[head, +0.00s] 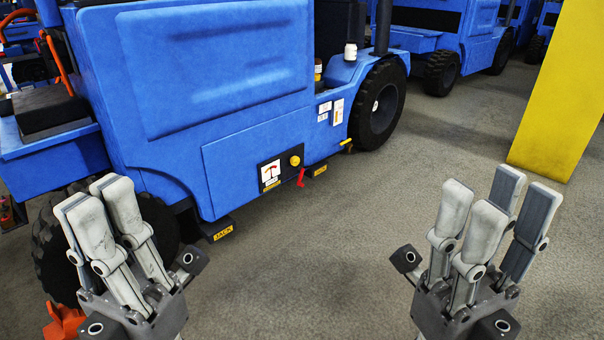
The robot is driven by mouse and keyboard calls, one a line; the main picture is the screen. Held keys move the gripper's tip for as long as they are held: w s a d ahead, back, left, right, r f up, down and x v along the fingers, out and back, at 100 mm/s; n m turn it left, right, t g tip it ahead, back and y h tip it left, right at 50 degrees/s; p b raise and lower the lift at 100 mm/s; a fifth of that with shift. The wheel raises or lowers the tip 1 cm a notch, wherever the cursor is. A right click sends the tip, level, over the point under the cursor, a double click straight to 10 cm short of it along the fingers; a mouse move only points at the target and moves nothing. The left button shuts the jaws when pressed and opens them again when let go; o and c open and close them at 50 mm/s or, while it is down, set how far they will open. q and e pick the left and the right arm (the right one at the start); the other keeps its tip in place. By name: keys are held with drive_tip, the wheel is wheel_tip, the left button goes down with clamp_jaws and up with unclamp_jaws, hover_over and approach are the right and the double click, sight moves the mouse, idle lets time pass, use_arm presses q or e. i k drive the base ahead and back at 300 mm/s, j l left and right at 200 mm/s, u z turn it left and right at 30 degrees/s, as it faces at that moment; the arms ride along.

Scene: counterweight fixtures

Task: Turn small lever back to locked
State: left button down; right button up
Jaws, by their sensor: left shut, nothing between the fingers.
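A small red lever (301,178) sticks out at the lower edge of the blue vehicle (215,80), in the middle of the head view. It points downward, just below a round yellow knob (295,160) and beside a black panel with a white dial label (270,173). I cannot read the lever's marked position. My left gripper (100,206) is shut and empty, at the lower left, apart from the lever. My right gripper (497,205) is open and empty at the lower right, over bare floor, also apart from the lever.
Black blocks with yellow JACK labels (222,235) stick out low beside the vehicle. A black wheel (378,106) is to the right of the panel. A yellow pillar (560,90) stands at the right. The grey floor (330,250) between my grippers is clear. More blue vehicles stand behind.

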sight(300, 168)
drive_tip(key=i+l+u, duration=0.4)
drive_tip(key=i+l, duration=0.15)
drive_tip(key=i, duration=0.5)
drive_tip(key=i+l+u, duration=0.45)
drive_tip(key=i+l, duration=0.45)
drive_tip(key=i, duration=0.05)
